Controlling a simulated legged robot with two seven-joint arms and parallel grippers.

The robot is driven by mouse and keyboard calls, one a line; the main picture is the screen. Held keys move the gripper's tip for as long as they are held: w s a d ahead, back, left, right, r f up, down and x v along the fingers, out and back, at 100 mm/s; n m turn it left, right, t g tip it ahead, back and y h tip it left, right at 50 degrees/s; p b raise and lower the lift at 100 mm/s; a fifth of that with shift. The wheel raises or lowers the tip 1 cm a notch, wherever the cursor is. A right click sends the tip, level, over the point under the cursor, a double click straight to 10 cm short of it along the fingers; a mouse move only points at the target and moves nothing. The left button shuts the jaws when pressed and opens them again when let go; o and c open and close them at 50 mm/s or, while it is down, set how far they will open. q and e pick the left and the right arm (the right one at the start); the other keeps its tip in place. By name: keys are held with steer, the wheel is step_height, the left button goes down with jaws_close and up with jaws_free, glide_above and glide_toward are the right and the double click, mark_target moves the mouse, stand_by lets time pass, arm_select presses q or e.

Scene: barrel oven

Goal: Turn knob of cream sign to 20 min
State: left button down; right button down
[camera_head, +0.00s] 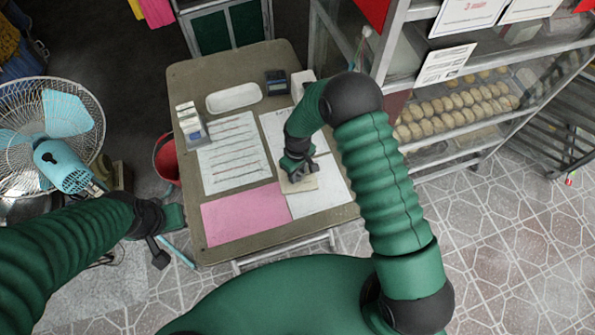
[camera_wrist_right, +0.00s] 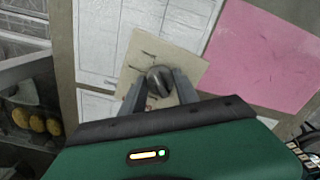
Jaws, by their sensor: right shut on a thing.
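The cream sign (camera_wrist_right: 184,60) is a small square plate with dark tick marks, lying on papers on the table. In the head view its edge (camera_head: 299,186) shows below my right gripper (camera_head: 297,172). In the right wrist view the dark round knob (camera_wrist_right: 160,81) stands on the sign, between the fingers of my right gripper (camera_wrist_right: 159,88), which is shut on it. The numbers on the sign are too small to read. My left gripper (camera_head: 163,245) hangs left of the table's near corner, away from the sign; its fingers are too unclear to judge.
The brown table (camera_head: 235,75) bears a white tray (camera_head: 233,97), a pink sheet (camera_head: 245,213), white papers and small boxes. A fan (camera_head: 66,115) and a red bucket (camera_head: 165,160) stand at left. A glass rack with buns (camera_head: 455,105) stands at right.

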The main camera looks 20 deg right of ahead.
mark_target(298, 172)
steer(key=c, duration=0.9)
jaws_free()
steer(key=shift+r, duration=0.1)
step_height(298, 172, up, 17)
steer(key=shift+f+b, duration=0.2)
steer(key=shift+b, duration=0.1)
steer(key=s+d+r+m+t, duration=0.1)
steer(key=s+d+r+m, duration=0.1)
steer(key=s, duration=0.5)
steer(key=s+d+r+m+t, duration=0.1)
steer(key=s+d+r+m, duration=0.1)
steer(key=s, duration=0.6)
steer(key=shift+d+r+m+t, duration=0.25)
steer(key=shift+d+m, duration=0.35)
steer(key=shift+m, duration=0.4)
